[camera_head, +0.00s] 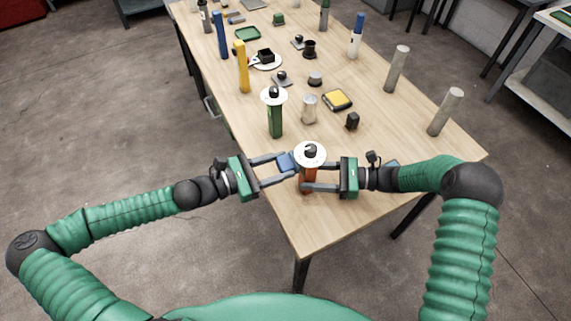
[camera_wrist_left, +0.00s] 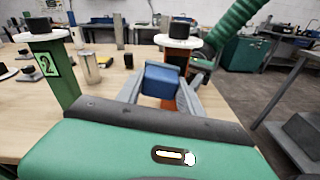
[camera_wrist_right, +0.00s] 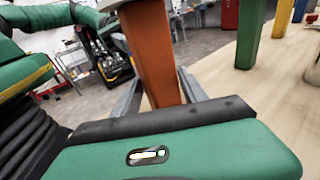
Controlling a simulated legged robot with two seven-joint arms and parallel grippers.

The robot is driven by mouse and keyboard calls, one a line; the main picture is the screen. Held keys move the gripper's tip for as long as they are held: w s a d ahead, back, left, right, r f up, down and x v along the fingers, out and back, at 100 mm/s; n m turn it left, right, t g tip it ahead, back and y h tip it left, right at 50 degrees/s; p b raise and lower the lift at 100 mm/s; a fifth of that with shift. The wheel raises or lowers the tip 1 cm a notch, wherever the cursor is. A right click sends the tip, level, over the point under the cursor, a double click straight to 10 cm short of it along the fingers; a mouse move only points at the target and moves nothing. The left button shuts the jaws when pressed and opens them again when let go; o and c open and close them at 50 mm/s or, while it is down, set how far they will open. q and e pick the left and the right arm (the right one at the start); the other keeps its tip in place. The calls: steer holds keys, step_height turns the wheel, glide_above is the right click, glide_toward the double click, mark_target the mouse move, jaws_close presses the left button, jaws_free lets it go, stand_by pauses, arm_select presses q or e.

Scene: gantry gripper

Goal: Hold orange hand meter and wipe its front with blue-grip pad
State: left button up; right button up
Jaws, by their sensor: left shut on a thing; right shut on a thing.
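The orange hand meter (camera_head: 309,182) is an upright post under a white disc with a black knob, near the table's front end. My right gripper (camera_head: 306,181) is shut on its orange body, which also shows between the fingers in the right wrist view (camera_wrist_right: 152,55). My left gripper (camera_head: 287,165) is shut on the blue-grip pad (camera_head: 287,161), just left of the meter. In the left wrist view the blue grip (camera_wrist_left: 161,80) sits between the fingers, in front of the orange body (camera_wrist_left: 178,60). The pad's wiping face is hidden, and I cannot tell whether it touches the meter.
A green meter (camera_head: 275,120) with a white disc stands behind, left of a metal cylinder (camera_head: 310,109). A small black object (camera_head: 352,121), a yellow-topped box (camera_head: 337,100) and grey posts (camera_head: 445,112) stand farther right. The table's front corner is clear.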

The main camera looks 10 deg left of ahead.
steer(key=shift+w+d, duration=0.1)
steer(key=shift+w, duration=0.05)
arm_select(q)
steer(key=v, duration=0.7)
steer(key=shift+a+f, duration=0.3)
steer(key=shift+f, duration=0.05)
steer(key=shift+s, duration=0.15)
arm_select(e)
steer(key=o, duration=1.2)
